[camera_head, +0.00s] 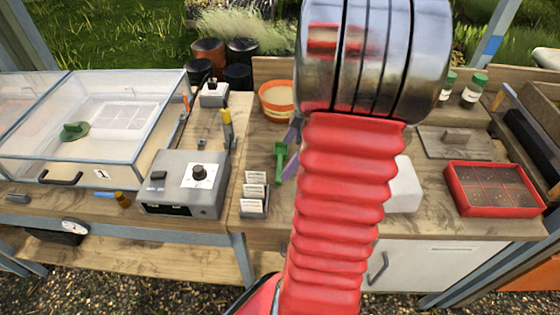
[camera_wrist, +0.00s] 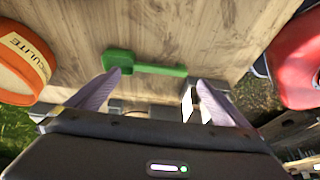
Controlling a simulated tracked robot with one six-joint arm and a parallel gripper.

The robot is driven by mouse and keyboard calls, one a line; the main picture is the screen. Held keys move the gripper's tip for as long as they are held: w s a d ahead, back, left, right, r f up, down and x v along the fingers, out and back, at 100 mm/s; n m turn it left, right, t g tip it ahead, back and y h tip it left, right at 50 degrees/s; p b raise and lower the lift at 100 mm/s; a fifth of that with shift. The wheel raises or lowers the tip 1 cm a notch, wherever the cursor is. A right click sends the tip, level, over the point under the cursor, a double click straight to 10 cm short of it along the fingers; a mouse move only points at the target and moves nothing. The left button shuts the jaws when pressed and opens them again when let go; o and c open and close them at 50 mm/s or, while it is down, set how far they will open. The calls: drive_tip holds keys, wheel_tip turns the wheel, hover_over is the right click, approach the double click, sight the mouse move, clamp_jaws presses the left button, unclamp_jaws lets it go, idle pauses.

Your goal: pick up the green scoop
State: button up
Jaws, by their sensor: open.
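The green scoop (camera_head: 280,160) lies on the wooden bench, left of my red arm in the head view. In the wrist view the scoop (camera_wrist: 150,67) lies crosswise, its bowl at the left and its handle to the right. My gripper (camera_wrist: 158,80) is open, with its two pale purple fingers apart and nothing held between them. The scoop shows beyond the fingertips, bowl close to the left finger in the picture; I cannot tell the height gap. In the head view my arm hides most of the gripper; only a bit of purple finger shows beside the scoop.
An orange tub (camera_head: 277,101) stands behind the scoop; its label shows in the wrist view. A label holder (camera_head: 254,201) and a grey control box (camera_head: 183,184) stand in front and left. A red tray (camera_head: 493,190) sits right. A clear-lidded case (camera_head: 110,165) holds another green item.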

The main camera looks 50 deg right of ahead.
sight(279, 167)
drive_tip(key=shift+f, duration=0.1)
drive_tip(key=shift+x, duration=2.55)
drive_tip(key=shift+c, duration=0.6)
drive_tip(key=c, duration=0.8)
